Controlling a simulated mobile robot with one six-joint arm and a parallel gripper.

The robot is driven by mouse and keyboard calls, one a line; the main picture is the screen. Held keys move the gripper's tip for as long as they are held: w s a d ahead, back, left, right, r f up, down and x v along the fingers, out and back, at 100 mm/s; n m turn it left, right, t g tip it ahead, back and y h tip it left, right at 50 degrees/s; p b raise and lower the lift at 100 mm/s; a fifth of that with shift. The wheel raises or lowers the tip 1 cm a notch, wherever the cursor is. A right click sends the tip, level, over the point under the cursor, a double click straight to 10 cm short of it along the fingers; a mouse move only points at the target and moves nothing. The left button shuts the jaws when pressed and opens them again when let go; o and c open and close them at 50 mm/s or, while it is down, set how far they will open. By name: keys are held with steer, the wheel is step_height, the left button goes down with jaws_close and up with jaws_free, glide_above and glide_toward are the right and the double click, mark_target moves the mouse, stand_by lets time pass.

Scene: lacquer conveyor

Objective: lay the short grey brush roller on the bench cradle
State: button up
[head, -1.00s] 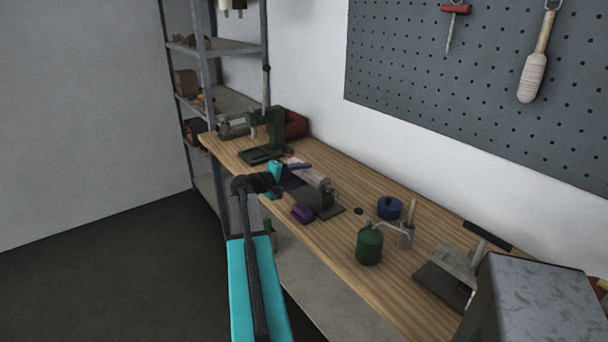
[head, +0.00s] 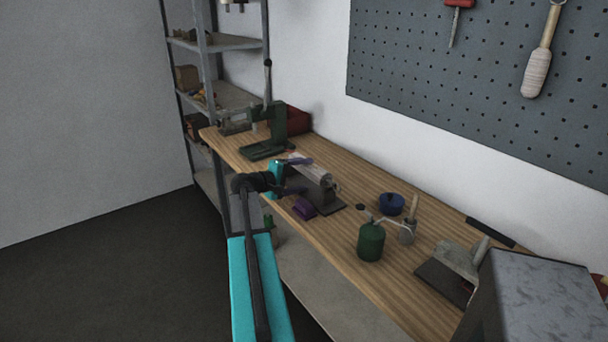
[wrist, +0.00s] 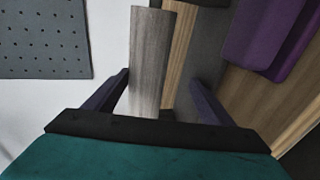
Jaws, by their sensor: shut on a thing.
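The short grey brush roller (wrist: 151,55) is between my gripper's two purple fingers in the wrist view, pointing away from the palm. In the head view the pale roller (head: 308,167) lies along the top of the dark bench cradle (head: 328,207); I cannot tell whether it rests on it or hangs just above. My gripper (head: 292,175) is shut on the roller's near end, at the cradle's left side. The fingers also show in the wrist view (wrist: 159,80). The gripper and roller hide part of the cradle.
A purple block (head: 304,207) sits at the cradle's front. A green press (head: 272,135) stands behind left. A green oil can (head: 370,242), a blue pot (head: 391,204) and a dustpan (head: 455,265) are to the right. A pegboard (head: 440,100) hangs behind.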

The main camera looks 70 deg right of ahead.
steer(key=b+v, duration=0.2)
steer(key=v, duration=1.1)
steer(key=shift+a, duration=0.4)
steer(key=shift+w+r, duration=0.1)
